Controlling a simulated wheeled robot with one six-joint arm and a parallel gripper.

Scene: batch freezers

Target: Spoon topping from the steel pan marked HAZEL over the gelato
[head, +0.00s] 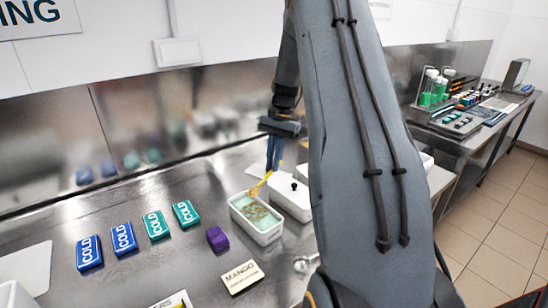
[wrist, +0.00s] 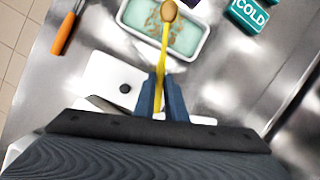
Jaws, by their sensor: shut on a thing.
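My gripper (head: 274,150) is shut on a yellow spoon (head: 261,185), pointing down at the counter; it also shows in the wrist view (wrist: 158,95). In the wrist view the spoon's brownish bowl (wrist: 169,11) is over the gelato tub (wrist: 181,53). The white tub (head: 262,238) holds pale green gelato (head: 249,206) with brown bits scattered on top. Whether the spoon bowl touches the gelato, and whether it carries loose topping, I cannot tell. No steel pan marked HAZEL can be made out; my arm covers part of the counter in the head view.
A white lidded container (head: 290,197) with a black knob stands right behind the tub. Blue cold packs (head: 88,253) and teal ones (head: 157,225) lie to the left. A purple block (head: 217,239) and a MANGO card (head: 242,277) are near the tub. An orange handle (wrist: 66,33) shows in the wrist view.

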